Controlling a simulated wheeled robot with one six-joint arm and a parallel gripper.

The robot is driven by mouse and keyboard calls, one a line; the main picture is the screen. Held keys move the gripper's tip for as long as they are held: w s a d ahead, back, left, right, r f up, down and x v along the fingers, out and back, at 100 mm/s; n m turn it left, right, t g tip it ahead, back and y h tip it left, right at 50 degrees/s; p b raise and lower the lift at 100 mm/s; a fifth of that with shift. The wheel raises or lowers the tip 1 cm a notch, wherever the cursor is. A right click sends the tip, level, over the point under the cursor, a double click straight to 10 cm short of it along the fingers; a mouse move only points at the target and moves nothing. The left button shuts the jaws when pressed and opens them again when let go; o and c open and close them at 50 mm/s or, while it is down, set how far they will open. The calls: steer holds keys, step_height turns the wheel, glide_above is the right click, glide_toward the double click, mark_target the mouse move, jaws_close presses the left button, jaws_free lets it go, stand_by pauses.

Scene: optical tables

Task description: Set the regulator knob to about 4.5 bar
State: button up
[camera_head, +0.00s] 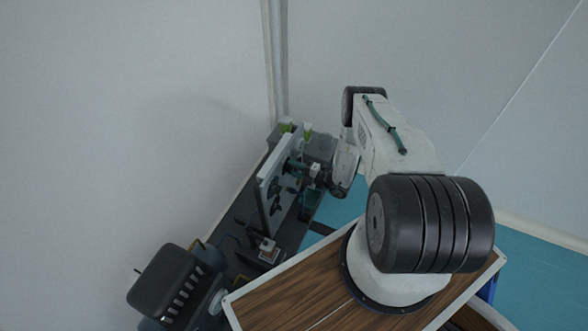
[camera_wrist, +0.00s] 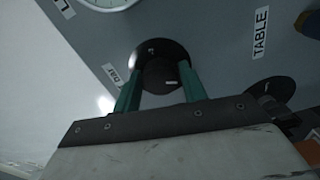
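The regulator knob (camera_wrist: 160,75) is black and round with a white pointer line, on a black collar on a grey panel (camera_wrist: 215,40). My gripper (camera_wrist: 161,75) has green fingers on either side of the knob, close against its sides, and appears shut on it. The pointer line is toward the lower right of the knob in the wrist view. A white round gauge (camera_wrist: 105,2) is cut off at the top edge, so its reading is not visible. In the head view the panel (camera_head: 268,190) is nearly edge-on and my gripper (camera_head: 312,173) is at its right side; the knob is hidden.
A "TABLE" label (camera_wrist: 260,32) is on the panel, with another black round part (camera_wrist: 272,91) below it. A dark machine (camera_head: 170,282) stands at the lower left of the head view. A small block (camera_head: 268,248) sits near the panel's foot. Walls stand behind the bench.

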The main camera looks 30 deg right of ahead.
steer(key=shift+o, duration=1.1)
steer(key=v, duration=0.8)
